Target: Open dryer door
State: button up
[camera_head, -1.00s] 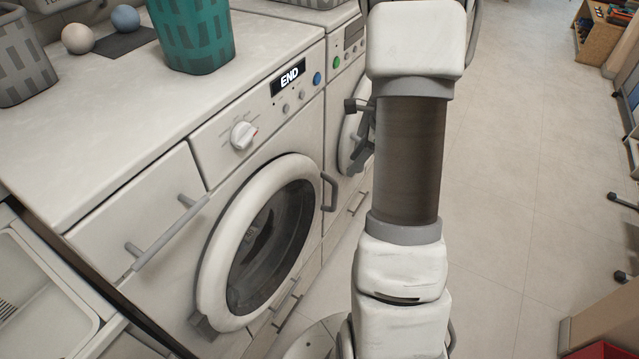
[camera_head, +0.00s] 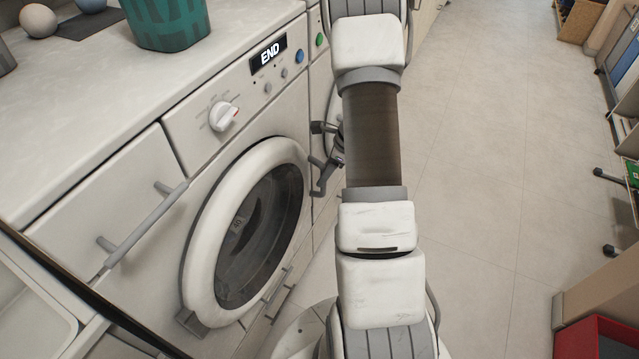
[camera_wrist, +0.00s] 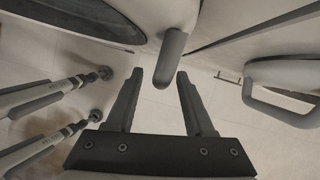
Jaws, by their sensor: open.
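The near front-loading machine has a round door with a white ring (camera_head: 205,215) and dark glass, and the door looks shut. Its grey handle (camera_head: 317,180) stands on the door's right side. In the wrist view the handle (camera_wrist: 173,58) points toward my gripper (camera_wrist: 160,76), lying just beyond and between the fingertips. The fingers are spread and hold nothing. In the head view my gripper (camera_head: 327,145) is beside the handle, partly hidden by my arm. Whether a finger touches the handle cannot be told.
The near machine's display (camera_head: 268,53) reads END. A second machine, with a green button (camera_head: 319,39), stands right behind it; its door handle (camera_wrist: 275,105) shows in the wrist view. A teal basket (camera_head: 170,22) stands on the worktop. Open floor (camera_head: 485,170) lies right.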

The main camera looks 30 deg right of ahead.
jog(key=shift+b+x, duration=0.3)
jog(key=shift+x, duration=1.85)
jog(key=shift+c, duration=0.2)
grip_shut()
